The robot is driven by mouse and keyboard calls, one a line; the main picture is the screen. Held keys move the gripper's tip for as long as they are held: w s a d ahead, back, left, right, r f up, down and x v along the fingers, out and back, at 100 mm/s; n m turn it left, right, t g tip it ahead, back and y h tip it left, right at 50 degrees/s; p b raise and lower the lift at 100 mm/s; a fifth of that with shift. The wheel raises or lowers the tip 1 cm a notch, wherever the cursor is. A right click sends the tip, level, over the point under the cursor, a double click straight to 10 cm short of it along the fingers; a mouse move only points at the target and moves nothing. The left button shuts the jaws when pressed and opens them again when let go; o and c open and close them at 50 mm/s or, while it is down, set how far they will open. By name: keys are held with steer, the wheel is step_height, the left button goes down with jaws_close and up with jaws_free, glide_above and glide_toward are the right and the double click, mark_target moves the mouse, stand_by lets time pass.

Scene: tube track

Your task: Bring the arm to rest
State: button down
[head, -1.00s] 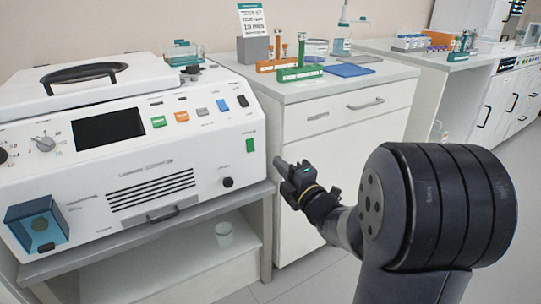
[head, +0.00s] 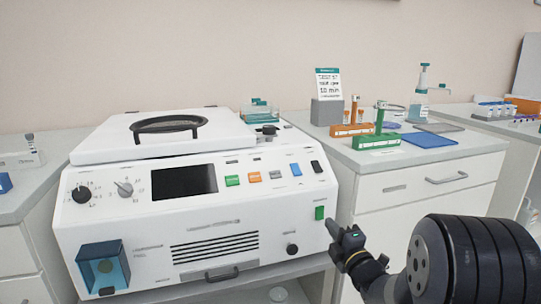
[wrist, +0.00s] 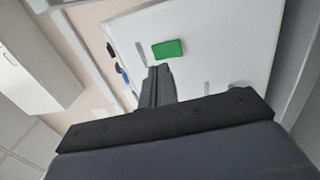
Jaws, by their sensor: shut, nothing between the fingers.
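My gripper (head: 333,228) is in the lower right of the head view, at the end of my dark arm. Its fingers are shut and hold nothing. It is in front of the right end of the white machine's front panel, close to the green switch (head: 319,212); I cannot tell whether it touches the panel. In the wrist view the shut fingers (wrist: 158,72) point toward the panel, with the green switch (wrist: 168,48) just beyond the tips.
The white machine (head: 150,228) has a lid with a black handle, knobs and a dark screen. To its right, a counter (head: 375,162) holds an orange rack (head: 352,129), a green rack (head: 376,142), a blue mat (head: 430,140) and a sign (head: 328,84). Open floor is not clearly seen.

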steer(key=shift+v, duration=2.1)
